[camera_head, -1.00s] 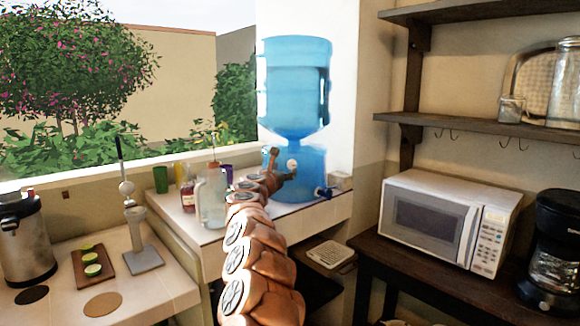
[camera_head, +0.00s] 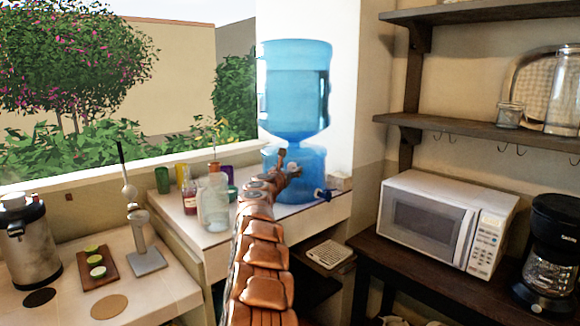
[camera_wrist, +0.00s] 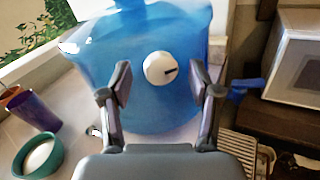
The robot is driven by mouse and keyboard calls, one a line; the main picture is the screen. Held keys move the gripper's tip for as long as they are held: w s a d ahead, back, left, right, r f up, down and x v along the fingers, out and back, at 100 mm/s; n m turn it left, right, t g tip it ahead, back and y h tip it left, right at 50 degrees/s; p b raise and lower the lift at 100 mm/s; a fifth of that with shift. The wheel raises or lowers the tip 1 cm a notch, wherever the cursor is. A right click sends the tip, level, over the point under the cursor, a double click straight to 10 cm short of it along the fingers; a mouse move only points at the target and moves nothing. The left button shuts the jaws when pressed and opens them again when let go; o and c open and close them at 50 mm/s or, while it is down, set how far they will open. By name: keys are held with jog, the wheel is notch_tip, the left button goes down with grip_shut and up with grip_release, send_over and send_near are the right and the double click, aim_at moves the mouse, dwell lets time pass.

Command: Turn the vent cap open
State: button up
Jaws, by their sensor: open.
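The vent cap (camera_wrist: 160,68) is a round white knob with a short dark mark, on the front of the blue water dispenser base (camera_wrist: 150,108). In the wrist view my gripper (camera_wrist: 160,80) is open, with one finger on each side of the cap. In the head view my gripper (camera_head: 285,163) is in front of the dispenser base (camera_head: 305,185), and the cap is mostly hidden. The large blue bottle (camera_head: 295,90) stands upright on the base. A dark blue tap (camera_head: 323,193) is low on its right.
A clear jug (camera_head: 213,203), a red bottle (camera_head: 190,197) and several cups stand left of my arm on the counter. A white microwave (camera_head: 440,220) is to the right. A small rack (camera_head: 328,254) sits below the counter's right end.

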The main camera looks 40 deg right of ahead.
jog(key=shift+w+d, duration=0.15)
jog(key=shift+d, duration=0.15)
jog(key=shift+f, duration=0.1)
jog(key=c, duration=1.1)
